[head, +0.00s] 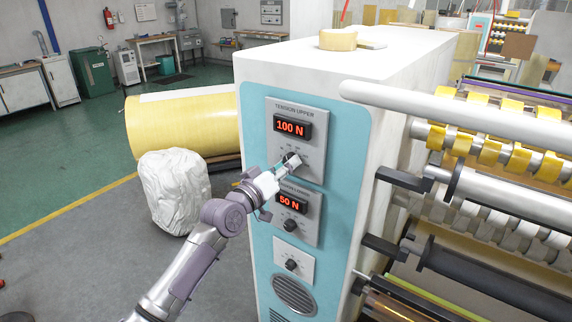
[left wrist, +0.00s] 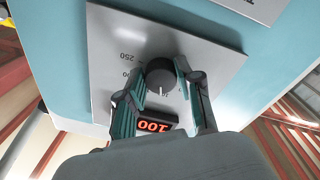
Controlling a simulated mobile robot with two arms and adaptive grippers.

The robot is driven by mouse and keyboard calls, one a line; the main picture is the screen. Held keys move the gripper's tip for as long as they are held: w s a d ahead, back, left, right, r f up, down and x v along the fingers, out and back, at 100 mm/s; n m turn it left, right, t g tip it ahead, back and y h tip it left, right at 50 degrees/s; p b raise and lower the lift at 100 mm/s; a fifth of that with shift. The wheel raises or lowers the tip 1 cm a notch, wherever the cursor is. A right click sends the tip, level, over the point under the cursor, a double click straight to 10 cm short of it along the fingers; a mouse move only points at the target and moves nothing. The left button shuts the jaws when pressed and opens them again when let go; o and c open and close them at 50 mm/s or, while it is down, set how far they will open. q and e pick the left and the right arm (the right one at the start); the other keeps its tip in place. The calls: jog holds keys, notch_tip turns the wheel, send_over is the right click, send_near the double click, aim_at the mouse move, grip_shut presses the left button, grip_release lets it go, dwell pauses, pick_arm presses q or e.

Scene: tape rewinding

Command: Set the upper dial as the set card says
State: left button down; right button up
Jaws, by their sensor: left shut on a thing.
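The upper dial panel (head: 308,113), labelled TENSION UPPER, is on the blue front of the machine. Its red display (head: 291,127) reads 100 N. My left gripper (head: 285,166) is at this panel, shut on the upper dial (left wrist: 159,72). In the left wrist view one finger is on each side of the round black dial, and the dial's white mark points down toward the upside-down display (left wrist: 154,126). In the head view the gripper partly hides the dial. I cannot make out a set card in either view. My right gripper is not in view.
Just below is a lower tension panel with a display (head: 290,203) reading 50 N and its own dial (head: 291,226). A third small dial (head: 291,264) is beneath. Rollers (head: 480,115) stick out at the right.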

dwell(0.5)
pick_arm(q)
jog(key=c, duration=0.7)
grip_release()
jog(key=shift+c, duration=0.2)
jog(key=shift+a, duration=0.1)
jog(key=r+v, duration=0.1)
jog(key=v, duration=1.1)
jog(key=shift+f, duration=0.45)
